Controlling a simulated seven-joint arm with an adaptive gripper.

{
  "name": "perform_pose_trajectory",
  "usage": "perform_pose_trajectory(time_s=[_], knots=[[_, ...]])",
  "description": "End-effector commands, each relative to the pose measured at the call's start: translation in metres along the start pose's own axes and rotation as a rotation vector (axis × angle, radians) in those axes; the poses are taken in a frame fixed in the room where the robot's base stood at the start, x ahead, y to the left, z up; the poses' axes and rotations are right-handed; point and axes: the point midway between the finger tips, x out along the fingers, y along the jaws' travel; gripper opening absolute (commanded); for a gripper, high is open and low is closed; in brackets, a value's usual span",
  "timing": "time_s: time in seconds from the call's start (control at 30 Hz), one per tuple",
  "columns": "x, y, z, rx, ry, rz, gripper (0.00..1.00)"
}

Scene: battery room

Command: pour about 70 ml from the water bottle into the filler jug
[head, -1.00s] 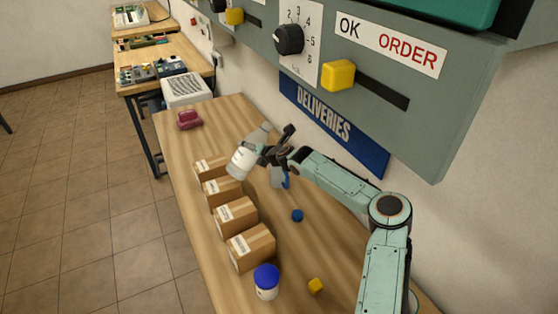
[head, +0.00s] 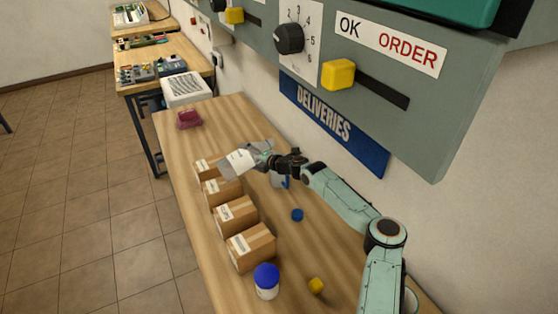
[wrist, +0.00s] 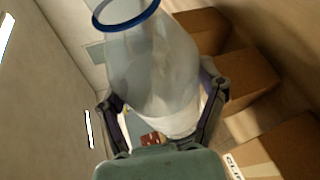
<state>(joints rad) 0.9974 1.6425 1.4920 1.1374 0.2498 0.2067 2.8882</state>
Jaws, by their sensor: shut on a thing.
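The water bottle (head: 240,161) is clear with a white label. My gripper (head: 268,159) is shut on it and holds it above the table, near the boxes. I cannot see any water flowing.
Several cardboard boxes (head: 236,214) stand in a row along the table's left side. A blue cap (head: 297,215), a blue-lidded white tub (head: 266,282) and a yellow cube (head: 316,285) are nearer. A dark red object (head: 189,119) lies at the far end. The control panel (head: 440,110) overhangs the right.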

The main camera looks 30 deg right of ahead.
Motion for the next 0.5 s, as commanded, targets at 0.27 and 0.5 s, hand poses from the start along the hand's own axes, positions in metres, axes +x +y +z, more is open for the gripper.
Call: perform_pose_trajectory(time_s=[0.27, 0.5], knots=[[0.0013, -0.006, 0.0025, 0.053, 0.015, 0.024, 0.3], [0.0017, -0.0094, 0.0034, 0.081, 0.023, 0.036, 0.3]])
